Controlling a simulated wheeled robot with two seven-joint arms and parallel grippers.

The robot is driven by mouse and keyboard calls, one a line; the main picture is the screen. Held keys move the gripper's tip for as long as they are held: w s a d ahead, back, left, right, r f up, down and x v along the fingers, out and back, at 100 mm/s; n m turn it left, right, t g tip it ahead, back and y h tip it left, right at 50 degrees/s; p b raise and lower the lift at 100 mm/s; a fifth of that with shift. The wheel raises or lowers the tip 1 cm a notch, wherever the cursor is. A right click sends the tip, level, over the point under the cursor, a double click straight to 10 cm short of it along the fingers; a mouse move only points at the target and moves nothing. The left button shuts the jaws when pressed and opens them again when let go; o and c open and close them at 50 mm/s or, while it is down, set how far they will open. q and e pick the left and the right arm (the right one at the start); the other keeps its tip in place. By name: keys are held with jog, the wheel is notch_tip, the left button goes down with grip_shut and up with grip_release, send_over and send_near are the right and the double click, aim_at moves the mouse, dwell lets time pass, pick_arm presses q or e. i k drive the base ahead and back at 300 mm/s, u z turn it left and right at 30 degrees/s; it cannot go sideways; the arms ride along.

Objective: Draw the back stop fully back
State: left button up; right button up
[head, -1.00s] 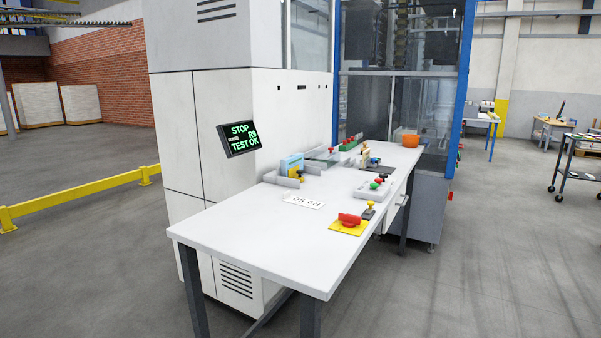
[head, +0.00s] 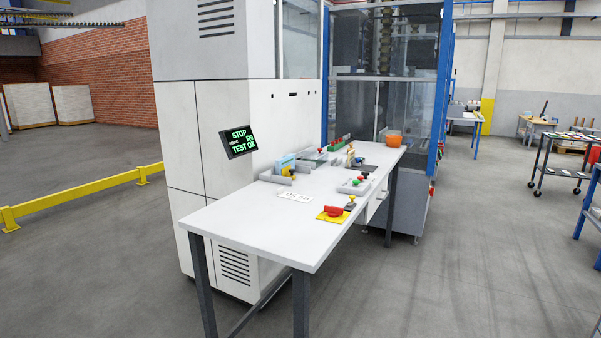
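Neither of my grippers is in the head view. A white table (head: 262,232) stands against a tall white machine (head: 210,110). Low grey rails (head: 277,179) stand on the table by the machine, around a small blue and yellow block (head: 286,163). A clear plate (head: 312,157) lies beyond them. I cannot tell for certain which of these small parts is the back stop, or how far back it stands.
A red knob on a yellow plate (head: 333,213), a grey button box (head: 355,185), a white label (head: 296,196) and an orange bowl (head: 393,140) are on the table. A yellow rail (head: 80,194) is at left.

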aim_at(287, 172)
jog(key=z, duration=1.1)
jog(key=i, duration=3.45)
jog(key=u, duration=3.6)
